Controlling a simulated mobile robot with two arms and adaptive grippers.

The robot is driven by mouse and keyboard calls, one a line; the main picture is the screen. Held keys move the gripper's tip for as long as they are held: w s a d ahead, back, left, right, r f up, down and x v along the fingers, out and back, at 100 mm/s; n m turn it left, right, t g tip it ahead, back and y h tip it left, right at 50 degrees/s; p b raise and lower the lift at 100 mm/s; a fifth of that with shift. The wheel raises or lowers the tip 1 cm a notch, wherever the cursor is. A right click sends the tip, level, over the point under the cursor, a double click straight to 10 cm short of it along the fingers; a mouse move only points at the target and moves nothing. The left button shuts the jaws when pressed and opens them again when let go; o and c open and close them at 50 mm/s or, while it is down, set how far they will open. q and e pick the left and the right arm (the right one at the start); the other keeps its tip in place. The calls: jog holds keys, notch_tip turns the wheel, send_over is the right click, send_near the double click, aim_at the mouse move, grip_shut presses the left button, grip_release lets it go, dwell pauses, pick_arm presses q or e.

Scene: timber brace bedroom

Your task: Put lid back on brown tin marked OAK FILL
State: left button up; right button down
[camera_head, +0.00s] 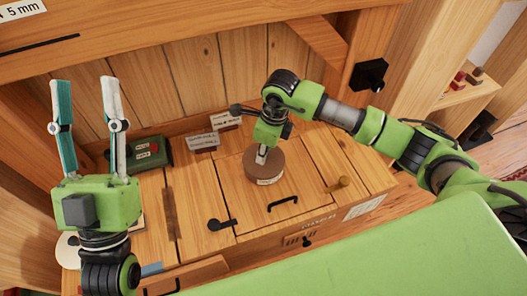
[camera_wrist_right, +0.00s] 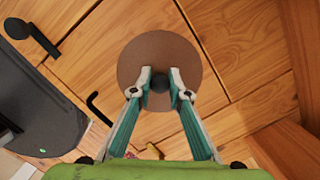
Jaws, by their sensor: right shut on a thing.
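A round brown tin (camera_head: 264,177) stands on the wooden top, with a small pale label on its front that is too small to read. My right gripper (camera_head: 262,155) points down over its middle. In the right wrist view, a brown disc, the lid (camera_wrist_right: 160,103), has a dark knob at its centre. My right gripper (camera_wrist_right: 159,82) is shut on that knob. The lid covers the tin from above, and I cannot tell whether it is fully seated. My left gripper (camera_head: 85,86) is open and empty, raised at the left with its fingers pointing up.
A dark green case (camera_head: 149,153) and white cards (camera_head: 201,142) stand behind and left of the tin. A black handle (camera_head: 283,201), a black lever (camera_head: 222,224) and a wooden peg (camera_head: 340,183) are on the top near the tin. Plank walls rise behind.

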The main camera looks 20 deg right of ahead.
jog(key=c, duration=1.4)
grip_release()
jog(key=shift+o, duration=0.2)
jog(key=shift+r, duration=0.1)
